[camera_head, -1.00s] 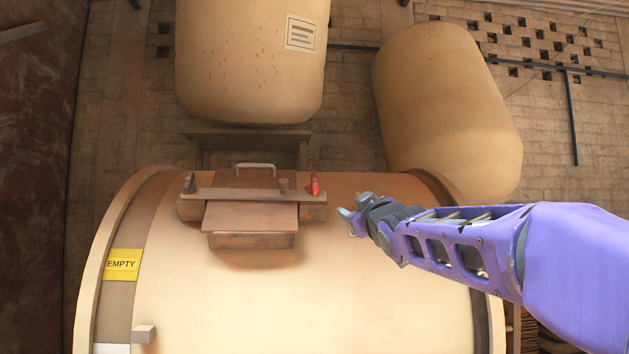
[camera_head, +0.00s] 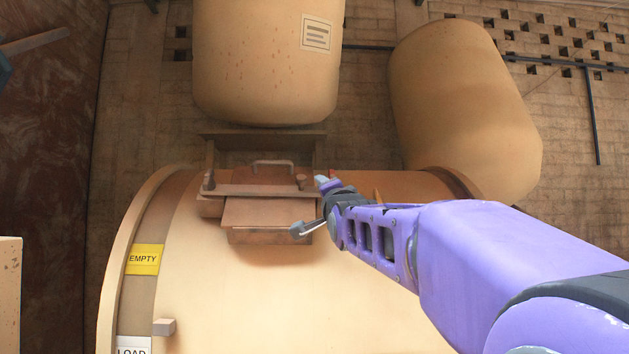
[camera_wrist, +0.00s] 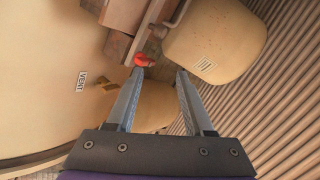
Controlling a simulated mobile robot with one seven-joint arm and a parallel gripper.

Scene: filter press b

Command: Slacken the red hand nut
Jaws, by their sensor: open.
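The red hand nut (camera_wrist: 144,60) shows in the wrist view just beyond the tip of my left finger, at the end of the bar (camera_wrist: 141,28). In the head view the nut is hidden behind my gripper. The clamp bar (camera_head: 252,189) lies across the hatch lid (camera_head: 265,211) on top of the big cream drum. My gripper (camera_head: 309,205) is open and empty at the right end of that bar. In the wrist view its fingers (camera_wrist: 159,72) are spread wide, and the nut is not clearly between them.
The drum (camera_head: 290,305) fills the lower middle, with a yellow EMPTY label (camera_head: 144,259) and a small block (camera_head: 164,327). A handle (camera_head: 272,163) stands behind the bar. Two large tanks, one (camera_head: 265,65) and another (camera_head: 465,110), stand at the back. A VENT label (camera_wrist: 81,82) shows in the wrist view.

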